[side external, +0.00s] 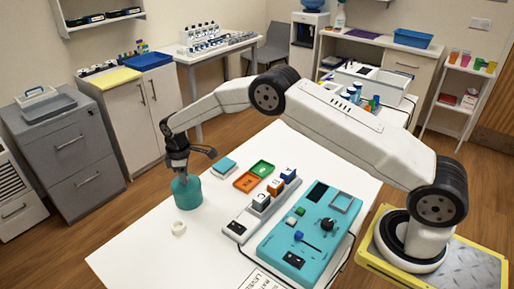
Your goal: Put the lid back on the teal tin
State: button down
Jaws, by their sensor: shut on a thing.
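The teal tin (187,196) is a short round can standing upright near the left edge of the white table. My gripper (180,174) points down right over the tin's top, with its dark fingers shut. It is shut on the lid, which is small here and mostly hidden by the fingers. I cannot tell whether the lid touches the tin's rim or is slightly above it.
A white ring (178,228) lies in front of the tin. A teal control panel (305,232) is further right. The front-left tabletop is clear.

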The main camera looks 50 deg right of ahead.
dwell(0.8)
jog(key=shift+c, duration=2)
grip_release()
jog(key=shift+o, duration=0.2)
jog(key=o, duration=0.4)
jog(key=shift+c, duration=0.2)
jog(key=shift+r, duration=0.1)
jog(key=shift+r, duration=3.3)
